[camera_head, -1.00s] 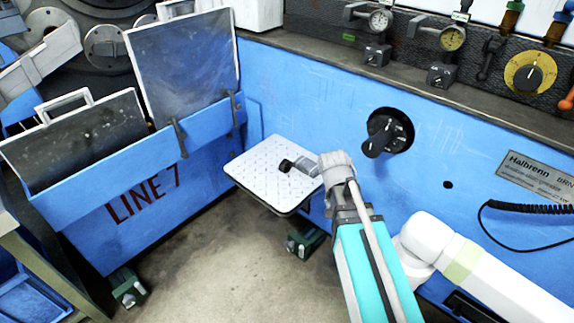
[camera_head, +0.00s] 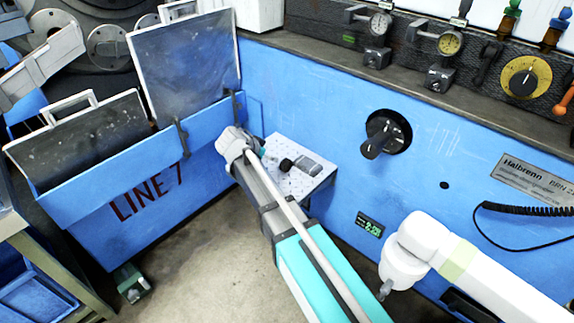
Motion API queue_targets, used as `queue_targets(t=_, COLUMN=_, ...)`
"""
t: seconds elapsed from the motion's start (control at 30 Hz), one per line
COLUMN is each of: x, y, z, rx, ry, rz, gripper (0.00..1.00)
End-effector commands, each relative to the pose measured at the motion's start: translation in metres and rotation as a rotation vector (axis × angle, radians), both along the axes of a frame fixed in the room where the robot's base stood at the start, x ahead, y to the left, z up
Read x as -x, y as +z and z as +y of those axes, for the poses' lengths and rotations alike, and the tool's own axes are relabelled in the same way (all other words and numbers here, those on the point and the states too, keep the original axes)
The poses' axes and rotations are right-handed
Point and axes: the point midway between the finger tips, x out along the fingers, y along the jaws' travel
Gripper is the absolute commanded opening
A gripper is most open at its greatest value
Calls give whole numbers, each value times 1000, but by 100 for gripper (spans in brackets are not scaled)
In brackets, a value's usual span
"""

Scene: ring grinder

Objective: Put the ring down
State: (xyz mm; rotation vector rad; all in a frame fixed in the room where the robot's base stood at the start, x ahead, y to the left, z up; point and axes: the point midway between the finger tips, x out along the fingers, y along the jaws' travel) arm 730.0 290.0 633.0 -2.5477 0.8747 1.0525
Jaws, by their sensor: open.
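My arm reaches up and left, and its pale grey end (camera_head: 235,146) is in front of the blue panel, left of a small white dotted tray (camera_head: 318,183). My gripper's fingers are not visible; the arm's end seems to hide them. On the tray lie a small dark rounded piece (camera_head: 286,165) and a grey block (camera_head: 309,163), close together. I cannot tell whether the dark piece is the ring. No other ring can be made out. My arm covers the tray's left and front parts.
A black knob (camera_head: 385,136) juts from the blue machine front right of the tray. Dial gauges (camera_head: 450,42) stand on the ledge above. Bare floor (camera_head: 210,250) shows left of my arm.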

Motion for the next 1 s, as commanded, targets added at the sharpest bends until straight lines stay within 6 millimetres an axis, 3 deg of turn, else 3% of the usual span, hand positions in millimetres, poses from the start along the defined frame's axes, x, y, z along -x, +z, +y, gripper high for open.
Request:
queue_targets(t=0.47, x=-3, y=-5, z=-3, rx=0, ry=-2, rz=1, gripper=74)
queue_targets(t=1.0, x=-33, y=-46, z=-27, rx=-1, ry=-2, rz=2, gripper=74)
